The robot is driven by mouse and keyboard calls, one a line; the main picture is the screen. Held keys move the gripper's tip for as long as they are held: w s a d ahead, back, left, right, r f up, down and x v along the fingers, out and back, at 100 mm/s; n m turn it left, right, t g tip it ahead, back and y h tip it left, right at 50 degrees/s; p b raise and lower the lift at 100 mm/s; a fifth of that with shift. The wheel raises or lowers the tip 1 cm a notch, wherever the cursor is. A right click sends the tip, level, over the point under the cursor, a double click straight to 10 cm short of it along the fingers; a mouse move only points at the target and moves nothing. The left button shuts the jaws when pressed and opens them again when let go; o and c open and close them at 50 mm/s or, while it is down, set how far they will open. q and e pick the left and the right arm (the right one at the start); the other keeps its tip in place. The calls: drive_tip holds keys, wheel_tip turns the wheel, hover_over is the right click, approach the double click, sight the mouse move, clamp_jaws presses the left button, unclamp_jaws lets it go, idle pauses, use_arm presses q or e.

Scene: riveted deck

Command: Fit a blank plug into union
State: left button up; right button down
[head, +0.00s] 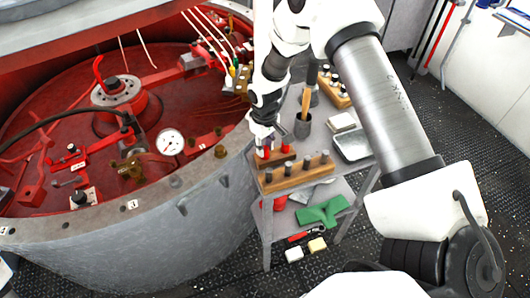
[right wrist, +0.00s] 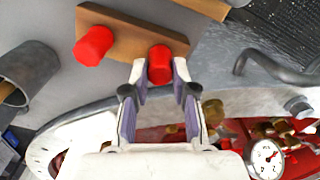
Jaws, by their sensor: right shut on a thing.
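My right gripper (head: 264,139) points down over the small wooden block (head: 276,159) on the grey cart. Its fingers (right wrist: 160,70) are shut on a red plug (right wrist: 160,62), one finger on each side of it. The plug is still at the block (right wrist: 135,36); I cannot tell whether it is lifted. A second red plug (right wrist: 95,45) stands in the same block, and it also shows in the head view (head: 285,149). Brass fittings (head: 131,169) sit inside the red-floored vessel; I cannot tell which is the union. My left gripper is not in view.
A longer wooden block (head: 295,175) with several dark pegs stands in front. A grey cup (head: 303,125) with a wooden handle and a metal tray (head: 353,145) are behind. The vessel's thick rim (head: 180,205) borders the cart. A pressure gauge (head: 170,142) stands inside the vessel.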

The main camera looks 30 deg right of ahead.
drive_tip(key=shift+r+p, duration=1.85)
drive_tip(key=shift+r, duration=0.4)
